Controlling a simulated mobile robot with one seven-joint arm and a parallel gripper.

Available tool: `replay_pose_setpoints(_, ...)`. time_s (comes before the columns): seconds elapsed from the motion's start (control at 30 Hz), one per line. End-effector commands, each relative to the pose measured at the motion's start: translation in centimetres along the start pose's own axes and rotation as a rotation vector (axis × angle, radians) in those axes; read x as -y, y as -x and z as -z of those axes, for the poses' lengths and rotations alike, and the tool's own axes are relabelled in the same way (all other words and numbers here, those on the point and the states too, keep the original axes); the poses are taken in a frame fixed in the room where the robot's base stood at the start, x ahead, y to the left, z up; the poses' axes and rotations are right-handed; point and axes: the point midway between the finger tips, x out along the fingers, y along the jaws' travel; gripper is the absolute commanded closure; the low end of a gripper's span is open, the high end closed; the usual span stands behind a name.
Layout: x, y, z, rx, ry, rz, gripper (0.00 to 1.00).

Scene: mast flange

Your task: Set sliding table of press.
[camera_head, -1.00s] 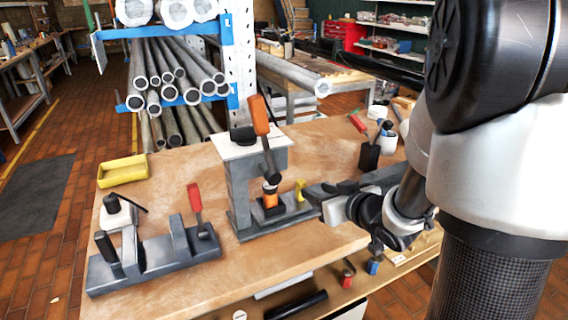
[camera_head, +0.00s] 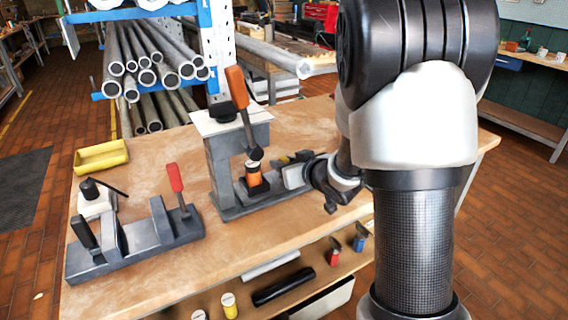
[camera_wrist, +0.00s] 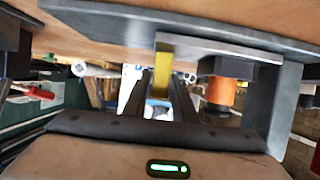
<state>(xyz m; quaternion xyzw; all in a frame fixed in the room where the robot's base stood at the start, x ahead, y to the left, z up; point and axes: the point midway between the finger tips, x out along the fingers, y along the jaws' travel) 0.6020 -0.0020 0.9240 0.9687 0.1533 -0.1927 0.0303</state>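The press (camera_head: 222,160) is a grey frame with a pale top plate and an orange-handled lever. Its sliding table (camera_wrist: 215,45) is a grey plate with a yellow handle (camera_wrist: 162,78). An orange cylinder (camera_head: 253,174) stands in a dark holder on the table, under the ram; it also shows in the wrist view (camera_wrist: 220,93). My gripper (camera_head: 288,163) is at the press's right side. In the wrist view its two dark fingers (camera_wrist: 163,100) are apart, with the yellow handle between them and small gaps visible. In the head view my gripper mostly hides the handle.
A grey fixture with a red handle (camera_head: 174,178) stands left of the press. A yellow tray (camera_head: 101,157) lies behind it on the wooden bench (camera_head: 165,285). Pipe racks (camera_head: 150,65) stand behind the bench. A lower shelf holds small coloured items.

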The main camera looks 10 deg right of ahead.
Motion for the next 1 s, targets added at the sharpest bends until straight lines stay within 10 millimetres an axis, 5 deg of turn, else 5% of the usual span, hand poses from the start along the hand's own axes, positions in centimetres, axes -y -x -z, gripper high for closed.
replay_pose_setpoints(0.13,0.0,0.0,0.0,0.000,0.000,0.000,1.00)
replay_pose_setpoints(0.37,-0.4,0.1,0.1,0.000,0.000,-0.001,1.00)
replay_pose_setpoints(0.8,-10.7,0.1,0.3,0.001,-0.001,-0.004,1.00)
replay_pose_setpoints(1.0,-12.0,0.0,0.1,-0.001,0.000,-0.001,1.00)
